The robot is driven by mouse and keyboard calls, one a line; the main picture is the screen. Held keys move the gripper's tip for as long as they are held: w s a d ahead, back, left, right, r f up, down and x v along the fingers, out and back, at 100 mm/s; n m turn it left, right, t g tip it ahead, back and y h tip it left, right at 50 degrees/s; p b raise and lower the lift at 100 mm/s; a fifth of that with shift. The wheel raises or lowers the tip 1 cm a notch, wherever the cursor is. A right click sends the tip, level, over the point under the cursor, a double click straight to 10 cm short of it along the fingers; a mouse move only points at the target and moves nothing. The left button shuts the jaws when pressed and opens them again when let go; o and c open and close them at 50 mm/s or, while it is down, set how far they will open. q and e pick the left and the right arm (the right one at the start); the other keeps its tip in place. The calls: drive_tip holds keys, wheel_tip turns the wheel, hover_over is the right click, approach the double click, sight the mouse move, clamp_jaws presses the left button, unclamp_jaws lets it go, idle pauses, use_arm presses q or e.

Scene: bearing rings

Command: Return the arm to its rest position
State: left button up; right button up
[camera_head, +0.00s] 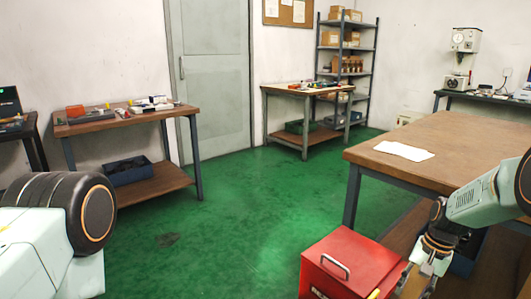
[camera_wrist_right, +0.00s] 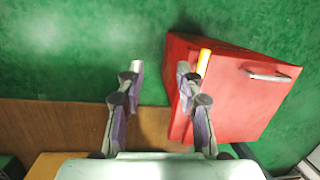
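My right arm comes in from the right edge of the head view and bends down at the wrist. Its gripper (camera_head: 398,288) is low, close beside a red box. In the right wrist view the two fingers of the right gripper (camera_wrist_right: 168,72) stand apart with nothing between them. The right-hand finger overlaps the red box in that view; I cannot tell whether they touch. A small yellow piece shows at that fingertip. My left arm shows only as a pale link with a black joint at the lower left; its gripper is out of view.
The red box (camera_head: 356,249) with a metal handle stands in front of a large wooden table (camera_head: 450,138) bearing a white sheet (camera_head: 403,151). A workbench (camera_head: 130,116) is at left; another (camera_head: 300,91) stands beside shelves at the back.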

drive_tip(key=s+a+f+n+t+h+p, duration=0.2)
drive_tip(key=s+a+f+n+t, duration=0.15)
drive_tip(key=s+a+f, duration=0.55)
use_arm(q)
wheel_tip(320, 180, up, 6)
drive_tip(key=p, duration=0.3)
drive_tip(key=shift+w+f+p, duration=0.1)
drive_tip(key=shift+f+p, duration=0.05)
drive_tip(key=shift+p, duration=0.15)
use_arm(e)
drive_tip(key=s+a+r+n+g, duration=0.1)
drive_tip(key=s+a+r+n, duration=0.1)
drive_tip(key=s, duration=1.2)
drive_tip(key=s+a+r+n+g, duration=0.1)
drive_tip(key=s+a+n+g, duration=0.1)
drive_tip(key=s, duration=1.3)
drive_tip(key=shift+a+r+n, duration=0.2)
drive_tip(key=shift+r+n, duration=0.15)
use_arm(q)
drive_tip(key=shift+c, duration=0.4)
